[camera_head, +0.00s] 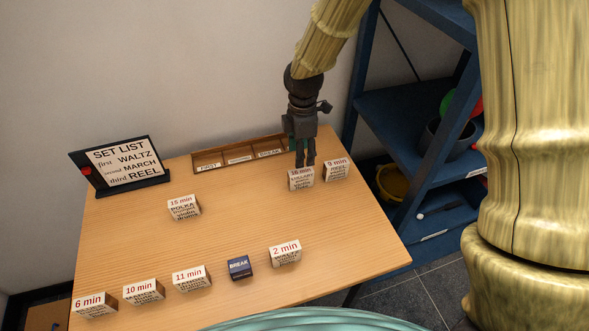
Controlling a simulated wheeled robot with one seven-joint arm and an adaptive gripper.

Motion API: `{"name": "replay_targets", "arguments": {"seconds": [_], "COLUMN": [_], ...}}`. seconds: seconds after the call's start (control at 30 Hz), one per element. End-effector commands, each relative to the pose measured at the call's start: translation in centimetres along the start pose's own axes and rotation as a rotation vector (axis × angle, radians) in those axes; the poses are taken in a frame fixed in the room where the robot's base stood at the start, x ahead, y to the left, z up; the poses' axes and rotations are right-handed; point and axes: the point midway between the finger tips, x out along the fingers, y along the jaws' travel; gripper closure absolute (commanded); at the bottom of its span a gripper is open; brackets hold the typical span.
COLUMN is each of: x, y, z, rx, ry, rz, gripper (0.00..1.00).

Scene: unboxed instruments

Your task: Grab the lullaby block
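The lullaby block (300,180) is a white block with a red "16 min" on top and dark, small print that appears to read "LULLABY". It stands at the right back of the wooden table. My gripper (305,163) points down at the back edge of this block, its dark fingers close together in the picture. The fingertips overlap the block's top edge, so I cannot tell whether they touch it or are behind or above it. The gap between the fingers is too small to judge.
A "9 min" block (336,169) stands close on the right. A "15 min" block (184,208) is at middle left; several more blocks line the front. A wooden tray (216,166) lies behind, a set list sign (126,163) at left, a blue shelf (400,119) at right.

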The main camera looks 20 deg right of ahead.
Motion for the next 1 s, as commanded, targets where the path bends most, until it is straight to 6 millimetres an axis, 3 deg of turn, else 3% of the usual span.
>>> {"name": "replay_targets", "arguments": {"seconds": [0.17,0.4,0.67,1.0], "x": [2.1,5.3,6.4,10.1], "y": [-0.2,1.0,0.9,0.8], "z": [-0.6,-0.8,-0.6,-0.4], "rx": [-0.01,-0.012,-0.009,-0.007], "ry": [-0.001,-0.001,-0.001,-0.001], "rz": [-0.001,-0.013,-0.014,-0.016], "gripper": [0.5,0.5,0.5,0.5]}}
